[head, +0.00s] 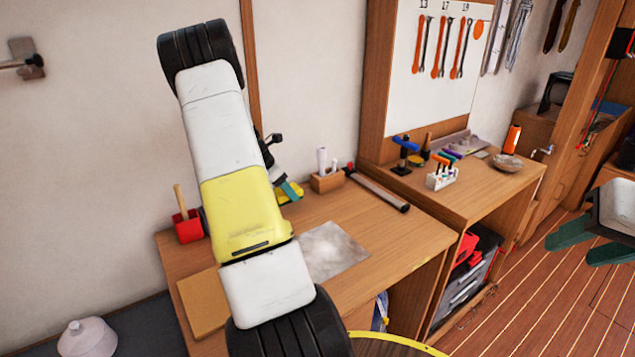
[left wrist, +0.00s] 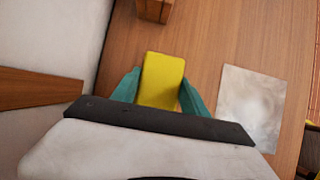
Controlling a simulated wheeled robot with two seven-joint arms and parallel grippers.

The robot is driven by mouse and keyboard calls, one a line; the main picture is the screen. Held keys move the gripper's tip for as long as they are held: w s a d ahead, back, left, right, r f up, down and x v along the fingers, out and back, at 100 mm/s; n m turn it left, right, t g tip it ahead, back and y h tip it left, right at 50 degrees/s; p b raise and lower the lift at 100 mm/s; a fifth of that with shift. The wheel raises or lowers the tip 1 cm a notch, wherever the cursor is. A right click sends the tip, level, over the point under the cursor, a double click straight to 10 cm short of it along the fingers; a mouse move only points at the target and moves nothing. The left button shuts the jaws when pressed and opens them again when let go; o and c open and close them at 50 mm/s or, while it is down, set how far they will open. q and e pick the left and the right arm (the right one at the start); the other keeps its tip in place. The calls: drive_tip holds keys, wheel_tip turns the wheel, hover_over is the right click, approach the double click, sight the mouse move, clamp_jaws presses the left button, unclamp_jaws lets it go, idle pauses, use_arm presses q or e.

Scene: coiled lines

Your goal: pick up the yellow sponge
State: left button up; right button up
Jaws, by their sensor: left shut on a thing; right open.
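The yellow sponge (left wrist: 162,75) is between the two teal fingers of my left gripper (left wrist: 159,92) in the left wrist view. The fingers are shut on its two long sides, and its far end sticks out past them. In the head view a small part of the sponge (head: 283,196) shows beside the left gripper (head: 291,190), partly hidden by my arm. I cannot tell whether it touches the wooden desk (head: 395,235) or is just above it. My right gripper (head: 590,243) is at the right edge, open and empty, over the floor.
A red box (head: 187,227) is at the left. A grey sheet (head: 335,250) lies on the desk. The desk's right part is clear.

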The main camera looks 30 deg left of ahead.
use_arm(q)
drive_tip(key=s+d, duration=0.1)
drive_tip(key=s, duration=0.2)
drive_tip(key=s+d, duration=0.2)
drive_tip(key=s, duration=0.2)
drive_tip(key=s+d+r, duration=0.1)
drive_tip(key=s, duration=0.3)
drive_tip(key=shift+s+d, duration=0.15)
drive_tip(key=shift+d, duration=0.05)
